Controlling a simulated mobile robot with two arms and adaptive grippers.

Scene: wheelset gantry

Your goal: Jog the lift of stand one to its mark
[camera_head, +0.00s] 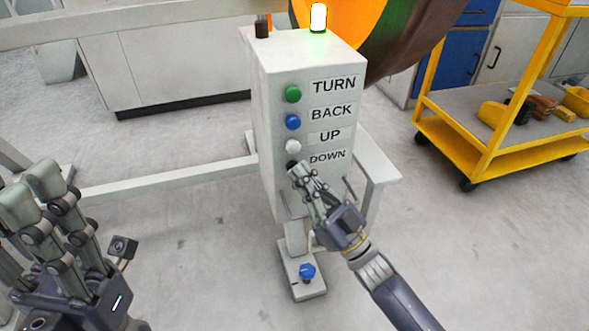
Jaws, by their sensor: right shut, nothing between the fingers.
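A grey control box (268,150) stands upright in the middle of the view. Its face has a green button (293,94) labelled TURN, a blue button (293,122) labelled BACK, a white button (293,146) labelled UP and a dark button (291,164) labelled DOWN. My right gripper (302,174) is shut and empty, its fingertips at the DOWN button and partly covering it. I cannot tell whether they touch it. My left gripper (40,190) is at the lower left, away from the box, fingers upward; its opening is unclear.
A lit lamp (318,18) glows green on top of the box. A large orange and dark round part (385,35) is behind it. A blue knob (307,271) sits on the foot below. A yellow cart (470,148) stands at right. A pale rail (165,180) runs left from the box.

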